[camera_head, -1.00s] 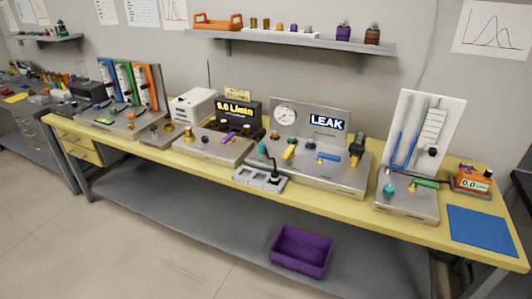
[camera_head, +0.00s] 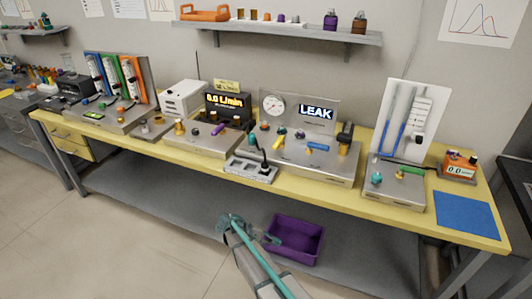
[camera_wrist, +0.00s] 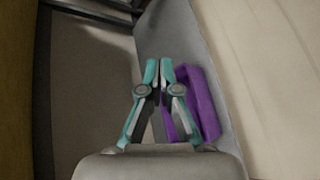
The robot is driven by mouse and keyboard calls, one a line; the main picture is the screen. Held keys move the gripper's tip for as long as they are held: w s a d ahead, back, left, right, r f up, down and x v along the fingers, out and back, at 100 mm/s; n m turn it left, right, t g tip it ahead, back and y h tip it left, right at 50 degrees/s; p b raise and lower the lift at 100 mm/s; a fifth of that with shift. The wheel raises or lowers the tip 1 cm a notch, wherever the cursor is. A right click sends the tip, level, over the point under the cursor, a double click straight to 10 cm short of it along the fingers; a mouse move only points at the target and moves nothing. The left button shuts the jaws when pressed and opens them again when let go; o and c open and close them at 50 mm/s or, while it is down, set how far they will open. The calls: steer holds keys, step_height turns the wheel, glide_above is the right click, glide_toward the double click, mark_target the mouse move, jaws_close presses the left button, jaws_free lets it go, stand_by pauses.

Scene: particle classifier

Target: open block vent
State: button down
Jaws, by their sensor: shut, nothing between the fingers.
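The test block with the "LEAK" display (camera_head: 317,113) stands on the yellow bench, with a round gauge (camera_head: 273,104) on its upright plate. On its deck are a yellow handle (camera_head: 279,131), a blue handle (camera_head: 318,146) and several small knobs. No readable label tells which one is the vent, and how far any is turned cannot be told. My gripper (camera_wrist: 159,70) shows teal fingers shut together and empty in the wrist view. In the head view my arm is low in front of the bench, well below and apart from the block.
A purple bin (camera_head: 295,224) sits on the grey lower shelf, close to my gripper; its side also shows in the wrist view (camera_wrist: 204,108). The bench front edge lies above my arm.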

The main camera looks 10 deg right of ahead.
steer(key=w+a+r+m+t+h, duration=0.1)
steer(key=w+a+r+h, duration=0.1)
steer(key=w+a+r, duration=0.55)
steer(key=w+a+r+m+t+h, duration=0.1)
steer(key=w+a+r, duration=0.35)
steer(key=r, duration=0.55)
steer(key=w+a+r+m+t+h, duration=0.1)
steer(key=w+a+r+h, duration=0.1)
steer(key=w+a+r, duration=0.6)
steer(key=shift+t, duration=0.3)
steer(key=d, duration=0.2)
steer(key=w+d+r, duration=0.1)
steer(key=w+d+b, duration=0.1)
steer(key=d, duration=0.1)
steer(key=shift+w+d+r, duration=0.1)
steer(key=shift+d+r, duration=0.05)
steer(key=shift+d, duration=0.2)
steer(key=w+t, duration=0.1)
steer(key=w+d+r+n+b, duration=0.1)
steer(key=w, duration=0.1)
steer(key=w+d+t+b, duration=0.1)
steer(key=w, duration=0.1)
steer(key=shift+d+r+t+h, duration=0.1)
steer(key=shift+r+t+h, duration=0.2)
steer(key=shift+r, duration=0.05)
steer(key=shift+w+d+r+n, duration=0.1)
steer(key=shift+w+r+n, duration=0.2)
steer(key=shift+w, duration=0.1)
